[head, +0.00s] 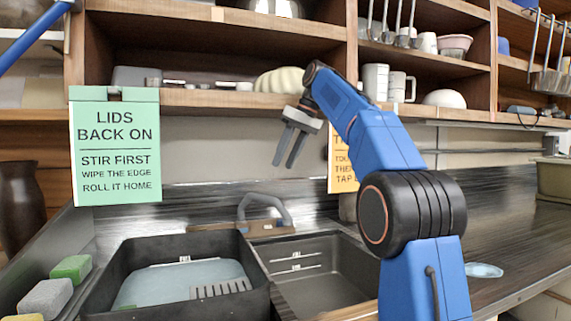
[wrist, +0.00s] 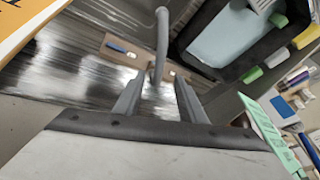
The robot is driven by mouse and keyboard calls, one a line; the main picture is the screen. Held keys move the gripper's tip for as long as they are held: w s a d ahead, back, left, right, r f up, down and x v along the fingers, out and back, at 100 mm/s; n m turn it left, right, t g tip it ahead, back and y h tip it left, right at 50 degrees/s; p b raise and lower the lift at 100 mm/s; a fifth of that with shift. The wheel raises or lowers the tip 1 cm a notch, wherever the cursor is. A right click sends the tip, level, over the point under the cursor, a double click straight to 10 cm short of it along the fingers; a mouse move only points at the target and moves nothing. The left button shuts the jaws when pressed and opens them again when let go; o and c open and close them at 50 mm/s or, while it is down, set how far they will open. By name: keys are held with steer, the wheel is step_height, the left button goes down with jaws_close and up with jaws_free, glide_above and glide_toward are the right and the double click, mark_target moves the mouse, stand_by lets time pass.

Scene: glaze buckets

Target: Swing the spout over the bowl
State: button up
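The grey arched spout (head: 264,199) stands on a wooden plate (head: 262,229) behind the sink. It lies near the wall between the two sink bowls. The left bowl (head: 120,262) holds pale blue liquid and a slotted grey piece; the right bowl (head: 325,262) looks empty. I cannot tell which end of the spout is its outlet. My gripper (head: 285,164) is open and empty, fingers pointing down, above and apart from the spout. In the wrist view the spout (wrist: 162,40) appears beyond the gap between my open fingers (wrist: 157,98).
A green sign (head: 117,145) hangs at the left and an orange sign (head: 342,165) sits behind my arm. Shelves with dishes (head: 280,82) run above. Sponges (head: 72,268) lie left of the sink. The counter at right is mostly clear.

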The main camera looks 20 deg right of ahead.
mark_target(261, 197)
steer(key=shift+a+f, duration=0.1)
steer(key=shift+a, duration=0.1)
steer(key=c, duration=0.9)
steer(key=s+a+f+h, duration=0.1)
steer(key=a, duration=0.1)
steer(key=s+a+f+m+h, duration=0.1)
steer(key=a, duration=0.2)
steer(key=s+a+f+t+h, duration=0.1)
steer(key=a+h, duration=0.1)
steer(key=shift+s+a+f, duration=0.2)
steer(key=shift+a+f, duration=0.15)
steer(key=shift+a, duration=0.05)
jaws_close()
steer(key=s+a+t+h, duration=0.3)
steer(key=s+a, duration=0.1)
steer(key=a, duration=0.2)
steer(key=shift+w+d+f, duration=1.65)
steer(key=shift+w+f, duration=0.25)
steer(key=shift+w+d+f, duration=1.6)
steer(key=shift+w+f, duration=0.25)
steer(key=shift+f, duration=0.05)
